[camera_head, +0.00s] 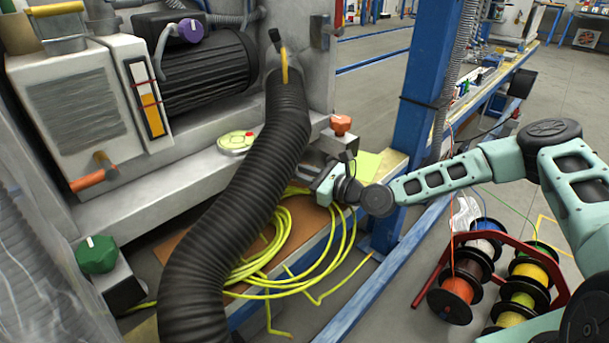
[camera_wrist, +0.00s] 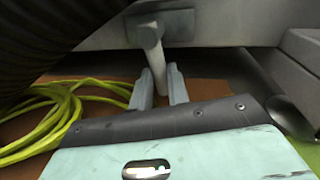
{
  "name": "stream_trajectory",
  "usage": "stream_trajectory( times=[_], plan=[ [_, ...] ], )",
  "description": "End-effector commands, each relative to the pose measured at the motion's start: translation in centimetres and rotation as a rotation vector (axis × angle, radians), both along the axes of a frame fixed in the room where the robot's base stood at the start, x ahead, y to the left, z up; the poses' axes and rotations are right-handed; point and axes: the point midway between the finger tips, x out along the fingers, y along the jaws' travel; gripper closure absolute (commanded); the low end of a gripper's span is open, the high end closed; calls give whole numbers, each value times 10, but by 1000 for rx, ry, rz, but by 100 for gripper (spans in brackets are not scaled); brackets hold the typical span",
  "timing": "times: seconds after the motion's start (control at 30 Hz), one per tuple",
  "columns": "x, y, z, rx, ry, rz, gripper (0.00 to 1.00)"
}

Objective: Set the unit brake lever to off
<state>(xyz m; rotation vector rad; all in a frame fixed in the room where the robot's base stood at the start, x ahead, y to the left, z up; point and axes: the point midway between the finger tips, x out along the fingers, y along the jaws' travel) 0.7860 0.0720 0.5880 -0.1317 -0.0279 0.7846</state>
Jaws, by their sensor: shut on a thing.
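In the wrist view a pale grey lever (camera_wrist: 152,46) hangs from a grey mounting block (camera_wrist: 178,25) under the unit's edge, slanting slightly down to the right. My gripper (camera_wrist: 160,82) has its two fingers on either side of the lever's lower end and is shut on it. In the head view my gripper (camera_head: 325,184) is low beside the unit (camera_head: 195,183), right of the thick black hose. The lever cannot be made out there. No off marking is readable.
The black corrugated hose (camera_head: 240,190) runs close left of my gripper. Coiled yellow cable (camera_head: 290,240) lies below it. A blue post (camera_head: 425,90) stands to the right, with wire spools (camera_head: 457,290) on the floor.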

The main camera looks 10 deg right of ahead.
Motion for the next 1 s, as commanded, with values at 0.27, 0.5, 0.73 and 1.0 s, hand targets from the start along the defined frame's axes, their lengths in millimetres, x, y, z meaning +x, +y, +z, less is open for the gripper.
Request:
stream_trajectory(
  times=[0.27, 0.5, 0.73, 1.0],
  plan=[
    [-3, 3, -3, 96, 65, -3, 100],
    [-3, 5, -2, 122, 83, -2, 100],
    [-4, 5, -2, 123, 85, -1, 100],
    [-4, 5, -2, 122, 85, -1, 61]
  ],
)
